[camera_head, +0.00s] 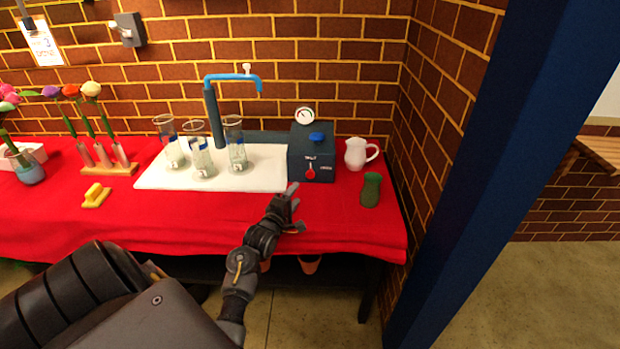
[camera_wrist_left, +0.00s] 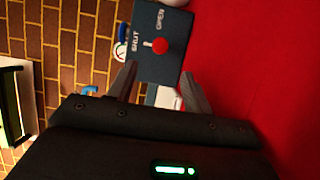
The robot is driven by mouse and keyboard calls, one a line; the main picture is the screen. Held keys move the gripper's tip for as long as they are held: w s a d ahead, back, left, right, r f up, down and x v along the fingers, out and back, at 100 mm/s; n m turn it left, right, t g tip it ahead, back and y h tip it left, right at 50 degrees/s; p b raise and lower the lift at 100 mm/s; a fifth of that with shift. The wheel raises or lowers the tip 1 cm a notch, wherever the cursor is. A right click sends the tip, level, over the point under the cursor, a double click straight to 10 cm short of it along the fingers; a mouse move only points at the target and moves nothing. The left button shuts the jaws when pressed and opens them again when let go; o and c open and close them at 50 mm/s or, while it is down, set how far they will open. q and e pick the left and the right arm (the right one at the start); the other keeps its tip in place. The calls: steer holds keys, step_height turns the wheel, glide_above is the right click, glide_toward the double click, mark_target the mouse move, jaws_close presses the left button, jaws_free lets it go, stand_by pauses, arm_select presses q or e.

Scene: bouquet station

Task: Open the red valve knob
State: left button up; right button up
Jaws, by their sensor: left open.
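The red valve knob (camera_head: 310,174) is on the front face of a dark blue valve box (camera_head: 325,158) at the right part of the table. In the left wrist view the red knob (camera_wrist_left: 159,46) shows beside the printed words SHUT and OPEN, with its light lever toward SHUT. My left gripper (camera_head: 293,207) is in front of the box, a little below and left of the knob. In the left wrist view its two fingers (camera_wrist_left: 160,92) are spread apart with nothing between them, short of the knob. My right gripper is not in view.
A white pitcher (camera_head: 355,153) and a green vase (camera_head: 371,189) stand right of the box. Several glass cylinders (camera_head: 201,158) stand on a white tray (camera_head: 150,183) under a blue faucet (camera_head: 213,113). A blue post (camera_head: 480,180) rises at right. Red cloth (camera_head: 150,222) in front is mostly clear.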

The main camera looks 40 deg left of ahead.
mark_target(310, 175)
arm_select(q)
steer(key=x, duration=1)
steer(key=shift+w, duration=0.1)
steer(key=c, duration=1)
